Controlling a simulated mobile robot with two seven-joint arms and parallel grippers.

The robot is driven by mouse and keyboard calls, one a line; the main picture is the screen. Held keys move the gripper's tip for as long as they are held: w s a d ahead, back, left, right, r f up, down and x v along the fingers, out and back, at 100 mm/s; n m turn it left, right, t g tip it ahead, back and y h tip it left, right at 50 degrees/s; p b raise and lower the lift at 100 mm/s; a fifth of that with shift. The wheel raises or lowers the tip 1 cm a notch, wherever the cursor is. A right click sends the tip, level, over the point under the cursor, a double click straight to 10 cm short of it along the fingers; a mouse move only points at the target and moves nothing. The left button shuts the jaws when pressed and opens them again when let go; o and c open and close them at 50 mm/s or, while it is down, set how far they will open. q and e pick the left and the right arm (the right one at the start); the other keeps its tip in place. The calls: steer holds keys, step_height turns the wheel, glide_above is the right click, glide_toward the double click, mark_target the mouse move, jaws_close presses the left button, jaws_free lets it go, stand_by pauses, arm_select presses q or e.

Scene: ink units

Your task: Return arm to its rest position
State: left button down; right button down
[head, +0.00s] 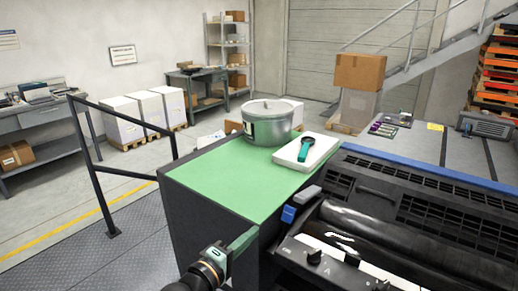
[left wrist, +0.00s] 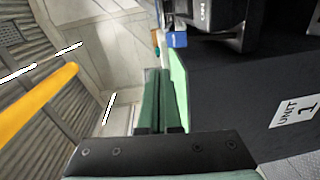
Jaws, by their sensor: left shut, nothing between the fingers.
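My left gripper (head: 243,241) is at the bottom of the head view, in front of the near corner of the green-topped cabinet. Its green fingers are together and hold nothing. In the left wrist view the two fingers (left wrist: 160,100) lie side by side, shut, beside the green top's edge and the dark cabinet side marked "UNIT 1". My left arm comes in from the bottom edge of the head view. My right gripper is not in view.
The green top (head: 215,180) bears a lidded metal pot (head: 268,128) and a white tray (head: 290,158) with a green-handled tool (head: 304,150). A black roller machine (head: 390,238) stands to the right. A dark railing (head: 95,165) stands left; grated floor lies between.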

arm_select(q)
steer(key=s+a+f+m+g+y, duration=0.1)
steer(key=s+a+f+m, duration=0.1)
steer(key=s+a+f, duration=0.3)
steer(key=s+f+m+y, duration=0.2)
steer(key=s+f, duration=0.1)
steer(key=f, duration=0.5)
steer(key=s+a+f+m+g+y, duration=0.1)
steer(key=s+a+f, duration=0.25)
steer(key=f, duration=0.25)
steer(key=s+a+f+m+g+y, duration=0.1)
steer(key=s+a+f+m, duration=0.1)
steer(key=s+f, duration=0.3)
steer(key=s+a+f+m+g+y, duration=0.1)
steer(key=s+f+m, duration=0.4)
steer(key=s, duration=0.5)
steer(key=a+y, duration=0.1)
steer(key=a, duration=0.1)
steer(key=shift+s+a+g, duration=0.35)
steer(key=shift+g, duration=0.05)
steer(key=shift+d, duration=0.15)
